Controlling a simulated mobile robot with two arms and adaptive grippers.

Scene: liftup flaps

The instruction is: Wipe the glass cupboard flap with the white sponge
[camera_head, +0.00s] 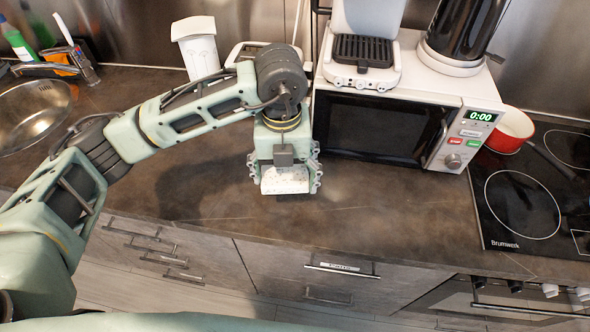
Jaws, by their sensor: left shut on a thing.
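My left gripper (286,176) points down over the brown worktop, left of the microwave. It is shut on the white sponge (284,180), which shows as a speckled white block between its fingers. I cannot tell whether the sponge touches the worktop or hangs just above it. The glass cupboard flap is not in view. My right gripper is not in view.
A red pot (510,132) sits on the hob (515,205). The worktop's (215,185) front middle is clear.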

